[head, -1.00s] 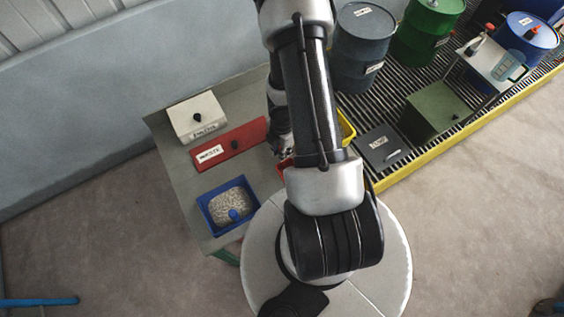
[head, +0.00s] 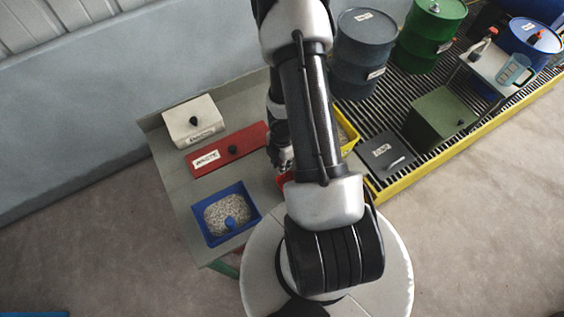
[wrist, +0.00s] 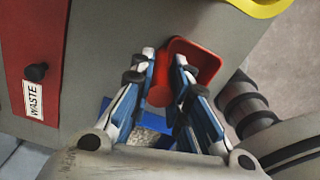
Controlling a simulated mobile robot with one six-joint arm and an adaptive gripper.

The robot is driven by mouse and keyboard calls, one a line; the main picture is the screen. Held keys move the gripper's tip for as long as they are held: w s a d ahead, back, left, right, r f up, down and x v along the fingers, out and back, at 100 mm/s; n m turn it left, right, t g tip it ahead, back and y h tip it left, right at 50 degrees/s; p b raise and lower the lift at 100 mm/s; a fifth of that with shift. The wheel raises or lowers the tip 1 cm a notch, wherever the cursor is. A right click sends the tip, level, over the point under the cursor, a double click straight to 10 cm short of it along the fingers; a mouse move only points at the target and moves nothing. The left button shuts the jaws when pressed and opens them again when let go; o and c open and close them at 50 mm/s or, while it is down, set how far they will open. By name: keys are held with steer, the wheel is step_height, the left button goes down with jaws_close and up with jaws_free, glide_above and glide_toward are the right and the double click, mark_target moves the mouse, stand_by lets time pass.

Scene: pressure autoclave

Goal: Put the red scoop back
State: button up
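The red scoop (wrist: 202,58) shows in the wrist view at the top centre, just past my fingers, over the grey table top. Its handle shows between the two fingers. In the head view only a small red part of the scoop (head: 283,180) shows beside my arm. My gripper (wrist: 165,60) has its blue-padded fingers apart, on either side of the handle; I see no clear contact. In the head view my gripper (head: 282,160) is low at the table's right side, partly hidden by my arm.
A blue tray (head: 250,228) of pale granules stands at the table's front. Behind it are a red WASTE lid (head: 245,142) and a white labelled box (head: 190,122). A yellow bin (head: 349,133) is partly hidden by my arm. Drums stand on the yellow-edged grating at right.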

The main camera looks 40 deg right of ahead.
steer(key=o, duration=0.5)
steer(key=shift+c, duration=0.2)
step_height(320, 180, up, 12)
steer(key=p, duration=1.2)
steer(key=shift+r, duration=0.1)
steer(key=w+r+m+t+h, duration=0.1)
steer(key=w+r+m+h, duration=0.2)
steer(key=r, duration=1)
steer(key=w+r+m+t+h, duration=0.15)
steer(key=r+m, duration=0.45)
steer(key=r, duration=0.7)
steer(key=s+a+r+m+t+y, duration=0.1)
steer(key=s+a+r+m, duration=0.3)
steer(key=a, duration=0.5)
steer(key=s+a+r+m+t+y, duration=0.1)
steer(key=s+a+r+m+y, duration=0.2)
steer(key=s+a+r, duration=0.5)
step_height(320, 180, up, 3)
steer(key=shift+s+a+f+m, duration=0.1)
steer(key=shift+s+a+m, duration=0.2)
steer(key=shift+a+m, duration=0.35)
